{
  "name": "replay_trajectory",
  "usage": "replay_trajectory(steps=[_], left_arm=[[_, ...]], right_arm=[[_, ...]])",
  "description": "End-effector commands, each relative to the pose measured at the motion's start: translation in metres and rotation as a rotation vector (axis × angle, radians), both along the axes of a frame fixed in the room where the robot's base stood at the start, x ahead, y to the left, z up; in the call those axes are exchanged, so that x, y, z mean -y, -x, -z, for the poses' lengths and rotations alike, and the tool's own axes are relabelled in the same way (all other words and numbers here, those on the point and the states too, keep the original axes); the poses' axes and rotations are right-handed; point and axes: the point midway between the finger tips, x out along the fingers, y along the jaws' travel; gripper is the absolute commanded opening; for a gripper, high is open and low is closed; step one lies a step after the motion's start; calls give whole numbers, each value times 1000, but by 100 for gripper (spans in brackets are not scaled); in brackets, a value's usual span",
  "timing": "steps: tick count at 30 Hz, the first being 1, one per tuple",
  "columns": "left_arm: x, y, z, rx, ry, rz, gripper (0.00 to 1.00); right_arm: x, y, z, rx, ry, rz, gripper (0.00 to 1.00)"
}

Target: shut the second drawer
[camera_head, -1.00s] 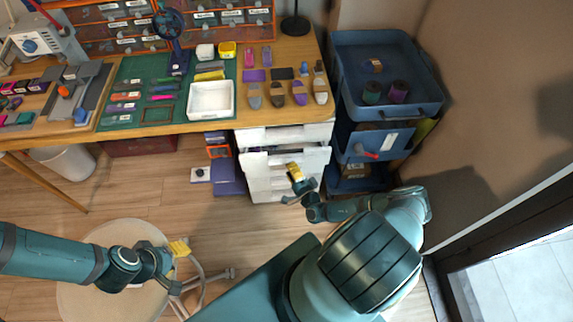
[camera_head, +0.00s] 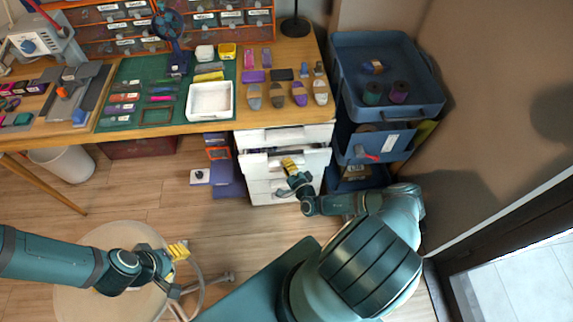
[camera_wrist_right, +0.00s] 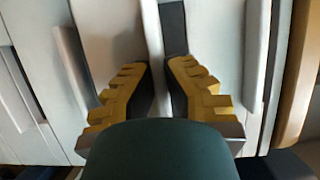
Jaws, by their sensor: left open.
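The white drawer unit (camera_head: 246,188) stands under the right end of the table. Its second drawer from the top (camera_head: 318,158) is pulled out a little, with a dark strip of its inside showing. The other drawer fronts look flush. My right gripper (camera_head: 288,162) is at the middle of the second drawer's front. My left gripper (camera_head: 180,249) is open and empty, low at the left, far from the drawers.
A blue trolley (camera_head: 350,115) with spools stands close to the right of the drawers. Purple boxes (camera_head: 229,180) stand to their left. The wooden table (camera_head: 160,128) above carries a white tray (camera_head: 190,112) and tools. The floor before the drawers is clear.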

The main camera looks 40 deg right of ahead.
Motion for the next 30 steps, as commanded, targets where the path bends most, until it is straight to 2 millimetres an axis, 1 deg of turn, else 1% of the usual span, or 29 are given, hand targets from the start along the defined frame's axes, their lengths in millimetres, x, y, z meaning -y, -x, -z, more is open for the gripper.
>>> replay_trajectory(steps=[5,12,15,23,24,26,27,30], left_arm=[[0,0,0,0,0,0,40],[0,0,0,0,0,0,40],[0,0,0,0,0,0,40],[0,0,0,0,0,0,40],[0,0,0,0,0,0,40],[0,0,0,0,0,0,40],[0,0,0,0,0,0,40],[0,0,0,0,0,0,40]], right_arm=[[1,-2,-1,2,0,-1,0],[18,-32,0,1,3,-3,0],[22,-39,0,0,1,-3,0],[24,-41,-1,2,0,1,0],[25,-41,-1,2,0,1,16],[25,-41,-1,2,0,1,37],[25,-41,-1,2,0,1,40],[25,-40,-1,1,0,1,40]])
